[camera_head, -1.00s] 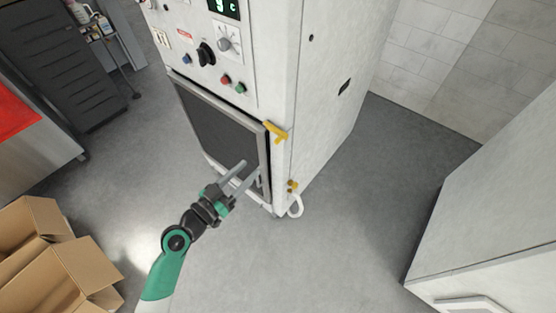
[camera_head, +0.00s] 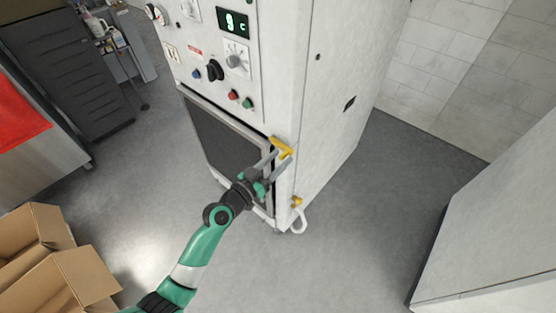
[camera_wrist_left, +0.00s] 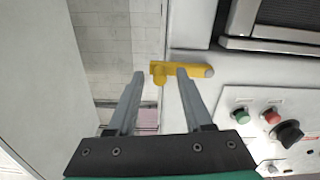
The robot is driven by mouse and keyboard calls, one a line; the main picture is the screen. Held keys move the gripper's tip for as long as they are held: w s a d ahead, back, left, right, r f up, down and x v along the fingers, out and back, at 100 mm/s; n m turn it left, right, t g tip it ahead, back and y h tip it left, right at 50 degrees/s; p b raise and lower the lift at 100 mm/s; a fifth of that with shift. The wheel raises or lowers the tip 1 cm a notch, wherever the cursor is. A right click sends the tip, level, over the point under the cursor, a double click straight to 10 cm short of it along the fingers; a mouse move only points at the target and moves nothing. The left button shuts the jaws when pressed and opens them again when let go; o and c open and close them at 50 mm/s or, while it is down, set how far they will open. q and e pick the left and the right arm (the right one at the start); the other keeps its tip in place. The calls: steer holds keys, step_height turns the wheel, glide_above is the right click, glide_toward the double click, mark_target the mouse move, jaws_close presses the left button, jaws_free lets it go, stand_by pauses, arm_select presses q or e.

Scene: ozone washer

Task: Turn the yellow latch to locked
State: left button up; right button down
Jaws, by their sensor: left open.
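The yellow latch (camera_head: 281,148) is on the front right edge of the white washer cabinet, beside the top right corner of the dark door (camera_head: 222,137). My left gripper (camera_head: 277,161) is at the latch, its fingers pointing up and right toward it. In the left wrist view the yellow latch (camera_wrist_left: 181,70) lies across the picture just past the open fingers (camera_wrist_left: 160,76). Its yellow stub shows between the fingertips, and its grey-tipped end extends beyond the right fingertip. I cannot tell whether a finger touches it. My right gripper is not in view.
Above the door are red and green buttons (camera_head: 240,99), a black knob (camera_head: 215,70) and a green display (camera_head: 233,23). A smaller yellow valve (camera_head: 297,201) and white pipe sit lower right. Cardboard boxes (camera_head: 50,262) stand lower left. The floor (camera_head: 350,240) right of the cabinet is clear.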

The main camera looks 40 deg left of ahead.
arm_select(q)
jaws_close()
stand_by(1.4)
